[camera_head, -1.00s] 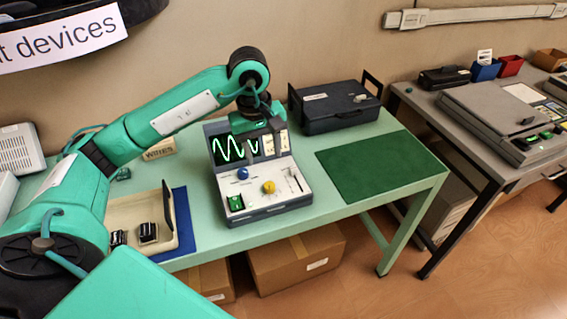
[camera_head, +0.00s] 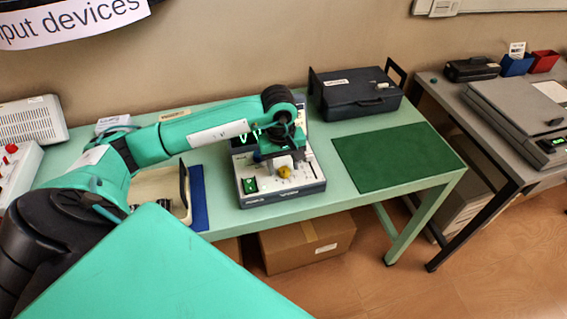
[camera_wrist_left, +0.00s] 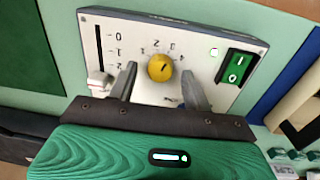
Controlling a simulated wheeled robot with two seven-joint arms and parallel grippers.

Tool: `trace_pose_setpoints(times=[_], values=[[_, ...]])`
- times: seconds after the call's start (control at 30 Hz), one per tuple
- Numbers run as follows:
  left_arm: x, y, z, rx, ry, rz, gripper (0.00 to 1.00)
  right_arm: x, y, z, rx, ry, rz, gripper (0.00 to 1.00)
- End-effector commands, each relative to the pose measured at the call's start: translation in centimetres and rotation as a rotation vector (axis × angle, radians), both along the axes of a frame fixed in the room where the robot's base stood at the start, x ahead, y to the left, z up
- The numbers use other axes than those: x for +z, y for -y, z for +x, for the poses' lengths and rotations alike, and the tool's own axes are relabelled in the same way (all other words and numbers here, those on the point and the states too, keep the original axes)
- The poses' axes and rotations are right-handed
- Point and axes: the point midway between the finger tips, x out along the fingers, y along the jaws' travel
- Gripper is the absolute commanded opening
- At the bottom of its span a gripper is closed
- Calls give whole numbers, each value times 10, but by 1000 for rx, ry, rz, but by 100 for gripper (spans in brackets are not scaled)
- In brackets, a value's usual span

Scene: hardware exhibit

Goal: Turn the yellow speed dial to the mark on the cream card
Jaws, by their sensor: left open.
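The yellow dial (camera_head: 284,171) sits on the white panel of a grey console (camera_head: 268,196). In the left wrist view the dial (camera_wrist_left: 160,68) has a short dark pointer line slanting to the upper right, with small printed numbers around it. My left gripper (camera_head: 282,161) is over the panel. In the left wrist view its two open fingers (camera_wrist_left: 159,76) stand on either side of the dial, with gaps visible. The cream card cannot be made out; my arm covers much of the console's screen area. My right gripper is not in view.
A green rocker switch (camera_wrist_left: 235,68) and a slider (camera_wrist_left: 99,80) are on the same panel, on either side of the dial. A green mat (camera_head: 395,160) and dark case (camera_head: 356,95) lie to the right. A tray (camera_head: 155,183) stands at left on the table.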

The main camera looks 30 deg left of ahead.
Motion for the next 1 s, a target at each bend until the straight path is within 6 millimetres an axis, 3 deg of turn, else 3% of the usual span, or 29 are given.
trace_pose_setpoints(times=[0.37, 0.6, 1.0], values=[[-7, 0, 0, 0, 1, 0, 50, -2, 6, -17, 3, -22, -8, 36], [-6, 0, 0, 0, 1, 0, 5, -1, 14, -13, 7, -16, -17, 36], [-9, 0, 0, 75, 1, 0, 5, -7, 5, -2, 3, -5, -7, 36]])
